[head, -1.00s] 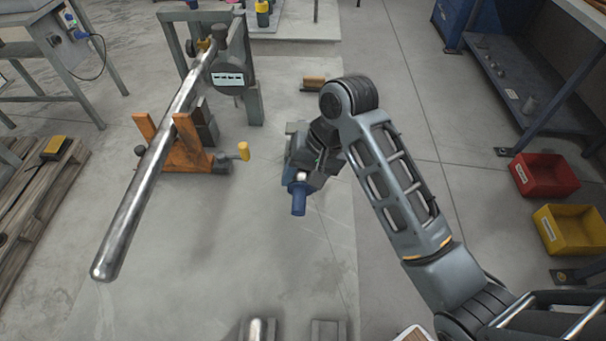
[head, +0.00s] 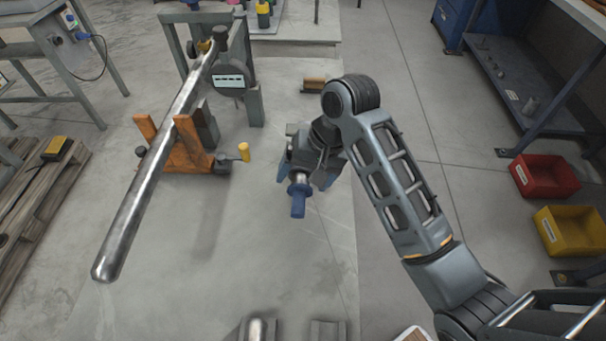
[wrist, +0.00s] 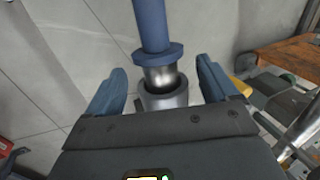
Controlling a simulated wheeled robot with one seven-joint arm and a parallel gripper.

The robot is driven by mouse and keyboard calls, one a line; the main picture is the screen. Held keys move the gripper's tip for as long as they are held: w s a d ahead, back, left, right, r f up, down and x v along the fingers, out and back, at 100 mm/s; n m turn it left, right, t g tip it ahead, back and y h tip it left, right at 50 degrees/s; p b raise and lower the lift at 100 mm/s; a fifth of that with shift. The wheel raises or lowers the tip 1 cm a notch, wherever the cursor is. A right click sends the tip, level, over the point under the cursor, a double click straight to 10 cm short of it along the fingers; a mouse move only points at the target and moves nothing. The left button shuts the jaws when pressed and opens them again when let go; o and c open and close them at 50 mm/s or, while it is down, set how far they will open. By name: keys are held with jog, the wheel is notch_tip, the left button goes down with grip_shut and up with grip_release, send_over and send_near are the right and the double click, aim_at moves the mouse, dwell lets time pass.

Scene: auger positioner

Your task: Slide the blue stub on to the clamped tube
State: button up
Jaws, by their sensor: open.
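The clamped tube (head: 150,190) is long and shiny in the head view. Its far end is at a grey clamp frame, its middle rests in an orange V-support, and its rounded near end is free. My gripper (head: 303,178) is to the right of the tube, well apart from it. Its blue fingers are open. The blue stub (head: 298,205) lies between them, with a blue collar and a bright metal neck. In the wrist view the stub (wrist: 152,28) has a gap to each finger, and its metal neck meets a grey ring near the palm. I cannot tell what supports it.
The orange support (head: 188,150) has a yellow-ended handle on its right. A pallet (head: 40,215) lies at the left. A red bin (head: 545,175) and a yellow bin (head: 568,230) are at the right. Floor between tube and gripper is clear.

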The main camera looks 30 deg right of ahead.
jog(key=shift+s+f, duration=0.1)
jog(key=shift+f, duration=0.05)
jog(key=p+v, duration=0.1)
jog(key=v, duration=0.7)
jog(key=shift+a, duration=0.1)
